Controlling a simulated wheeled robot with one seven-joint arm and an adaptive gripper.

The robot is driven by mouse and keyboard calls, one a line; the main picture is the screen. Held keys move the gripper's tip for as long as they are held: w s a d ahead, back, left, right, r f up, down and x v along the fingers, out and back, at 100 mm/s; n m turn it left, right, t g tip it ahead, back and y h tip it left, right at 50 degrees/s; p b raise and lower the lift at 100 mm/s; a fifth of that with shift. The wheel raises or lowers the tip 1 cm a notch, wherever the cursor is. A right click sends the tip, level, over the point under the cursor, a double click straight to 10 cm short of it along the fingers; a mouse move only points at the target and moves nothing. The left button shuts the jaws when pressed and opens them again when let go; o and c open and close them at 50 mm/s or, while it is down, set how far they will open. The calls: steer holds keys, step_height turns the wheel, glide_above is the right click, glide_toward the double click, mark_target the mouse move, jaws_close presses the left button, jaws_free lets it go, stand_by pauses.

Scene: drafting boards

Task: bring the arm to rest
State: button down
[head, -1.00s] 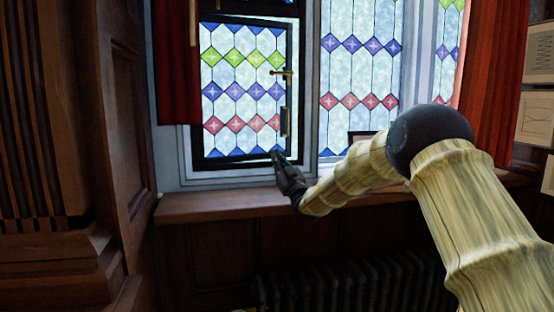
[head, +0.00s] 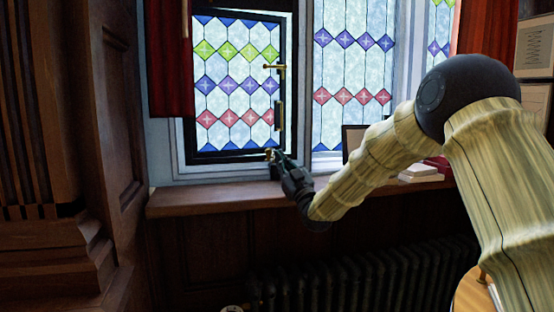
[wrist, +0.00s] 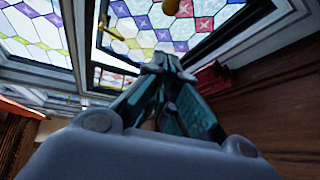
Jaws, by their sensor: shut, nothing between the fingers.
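My gripper (head: 272,154) is shut and empty, in front of the lower right corner of the window casement in the head view. In the wrist view its fingers (wrist: 165,65) meet near the picture's middle, with the stained glass beyond. The casement (head: 240,85) has a dark frame, patterned glass and a brass handle (head: 274,67). I cannot tell whether the fingertips touch the frame. My arm reaches in from the right, over the sill.
A wooden sill (head: 215,197) runs below the window, with a dark radiator (head: 350,285) under it. A red curtain (head: 170,60) hangs at the left. White books or papers (head: 420,172) lie on the sill at right. Dark wood panelling (head: 110,100) fills the left side.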

steer(key=shift+s, duration=0.15)
